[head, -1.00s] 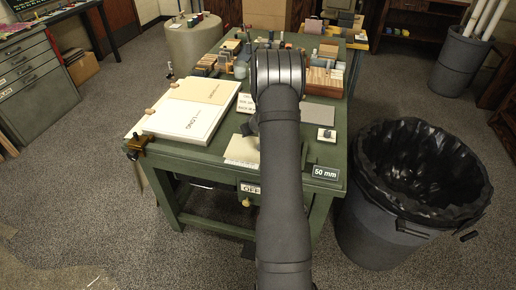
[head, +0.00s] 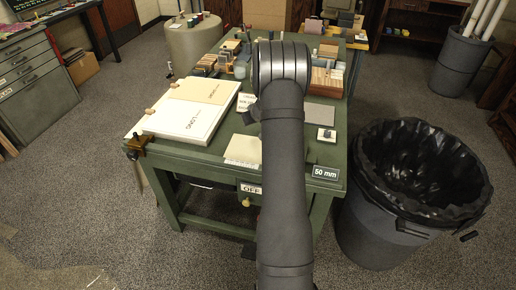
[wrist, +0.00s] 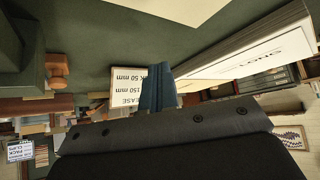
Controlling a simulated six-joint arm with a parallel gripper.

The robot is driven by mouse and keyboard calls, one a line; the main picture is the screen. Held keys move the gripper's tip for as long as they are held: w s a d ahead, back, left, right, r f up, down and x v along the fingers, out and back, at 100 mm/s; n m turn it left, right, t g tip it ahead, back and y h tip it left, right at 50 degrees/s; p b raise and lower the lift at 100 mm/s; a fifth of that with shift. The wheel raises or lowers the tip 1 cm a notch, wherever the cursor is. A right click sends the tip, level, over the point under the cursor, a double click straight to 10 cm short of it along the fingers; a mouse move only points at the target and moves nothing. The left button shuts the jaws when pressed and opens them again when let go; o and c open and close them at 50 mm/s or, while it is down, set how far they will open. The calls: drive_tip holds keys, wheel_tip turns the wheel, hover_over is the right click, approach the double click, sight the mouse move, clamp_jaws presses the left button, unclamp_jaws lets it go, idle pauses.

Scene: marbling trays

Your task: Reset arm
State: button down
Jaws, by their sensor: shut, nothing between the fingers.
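My gripper (wrist: 158,88) shows in the wrist view as blue-grey fingers, shut with nothing between them. In the head view my own arm hides the fingers. My arm reaches over a green workbench (head: 195,160). The wrist view looks upside down, with the green bench top across its upper part. A white sign with print (wrist: 128,90) appears behind the fingers.
White boards (head: 175,130) lie on the bench's left, with a clamp (head: 137,145) at the corner. Blocks (head: 325,78) crowd the back. A small pale sheet (head: 243,150) lies near the front. A lined bin (head: 385,215) stands right.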

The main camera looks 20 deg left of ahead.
sight(246, 134)
drive_tip(key=f, duration=0.3)
drive_tip(key=s+f, duration=0.1)
drive_tip(key=f, duration=0.1)
drive_tip(key=shift+a+f, duration=0.1)
drive_tip(key=shift+a, duration=0.1)
drive_tip(key=shift+w+d, duration=0.2)
drive_tip(key=shift+w, duration=0.25)
